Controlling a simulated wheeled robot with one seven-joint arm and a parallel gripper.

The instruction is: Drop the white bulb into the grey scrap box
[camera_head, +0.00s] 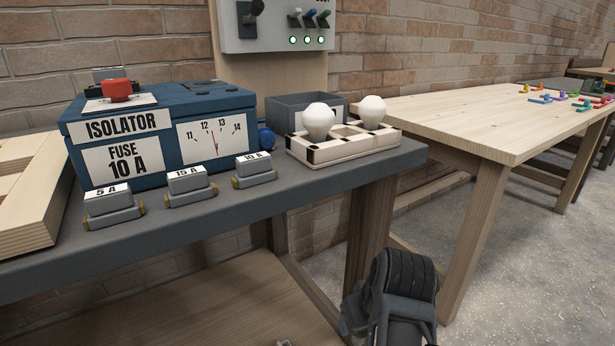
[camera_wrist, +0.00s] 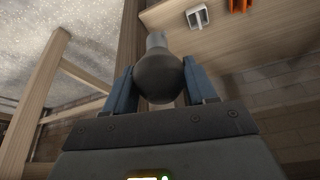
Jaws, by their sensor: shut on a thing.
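My gripper (camera_wrist: 160,88) is shut on a round bulb (camera_wrist: 158,76) in the wrist view. The bulb looks dark grey in the shade, with a lighter grey neck pointing away from me. Its true colour is hard to tell. In the head view my dark arm end is low in front of the bench, and the held bulb cannot be made out there. A grey open box (camera_head: 283,110) stands at the back of the bench, behind a pale tray (camera_head: 345,153). Two white bulbs (camera_head: 319,121) (camera_head: 372,112) stand upright in the tray. The box's floor is hidden.
A blue isolator box (camera_head: 160,125) and several labelled fuses (camera_head: 187,186) stand on the dark bench (camera_head: 230,205). A wooden table (camera_head: 470,115) is to the right. In the wrist view a wooden surface (camera_wrist: 225,40) holds white (camera_wrist: 197,16) and orange (camera_wrist: 238,5) things.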

